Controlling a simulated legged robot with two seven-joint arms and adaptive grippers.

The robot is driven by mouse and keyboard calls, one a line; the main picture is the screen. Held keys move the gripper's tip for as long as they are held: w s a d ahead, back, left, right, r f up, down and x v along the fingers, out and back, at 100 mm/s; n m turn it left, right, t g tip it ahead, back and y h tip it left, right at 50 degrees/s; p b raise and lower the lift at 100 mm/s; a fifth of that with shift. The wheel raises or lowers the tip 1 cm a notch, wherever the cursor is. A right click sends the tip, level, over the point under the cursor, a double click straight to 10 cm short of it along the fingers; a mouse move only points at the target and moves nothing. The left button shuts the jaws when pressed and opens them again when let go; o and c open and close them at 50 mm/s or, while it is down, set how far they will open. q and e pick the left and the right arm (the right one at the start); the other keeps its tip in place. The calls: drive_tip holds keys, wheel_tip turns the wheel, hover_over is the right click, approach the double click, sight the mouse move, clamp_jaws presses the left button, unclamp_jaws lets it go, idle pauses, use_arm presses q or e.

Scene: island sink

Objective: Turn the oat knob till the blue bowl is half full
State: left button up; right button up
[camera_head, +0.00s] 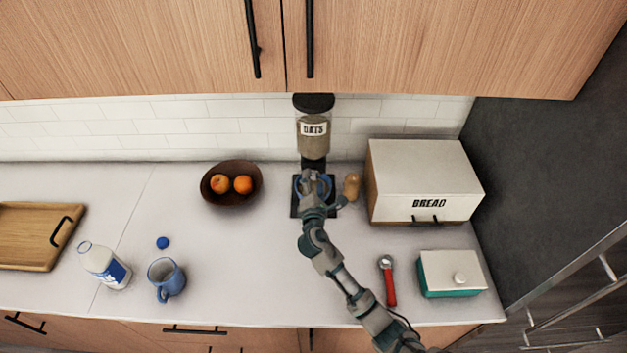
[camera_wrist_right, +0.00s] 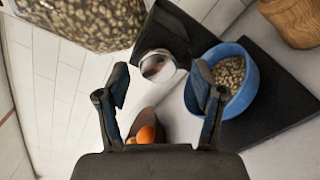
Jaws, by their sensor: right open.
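The oat dispenser (camera_head: 313,137), labelled OATS, stands against the back wall with oats in its clear hopper; the hopper (camera_wrist_right: 85,18) also shows in the wrist view. Its round silver knob (camera_wrist_right: 157,66) appears between my right gripper's fingertips, without clear contact. The blue bowl (camera_wrist_right: 246,91) sits on the dispenser's black base (camera_wrist_right: 275,108) and has oats (camera_wrist_right: 229,74) in it; their exact level is hard to tell. In the head view my right gripper (camera_head: 313,177) partly covers the bowl. My right gripper (camera_wrist_right: 160,82) is open and empty. My left gripper is not in view.
A fruit bowl (camera_head: 216,194) with oranges stands left of the dispenser. A brown wooden object (camera_head: 352,186) and the bread box (camera_head: 420,180) stand to the right.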

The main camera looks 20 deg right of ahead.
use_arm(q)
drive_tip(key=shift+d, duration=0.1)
use_arm(e)
drive_tip(key=v, duration=1.1)
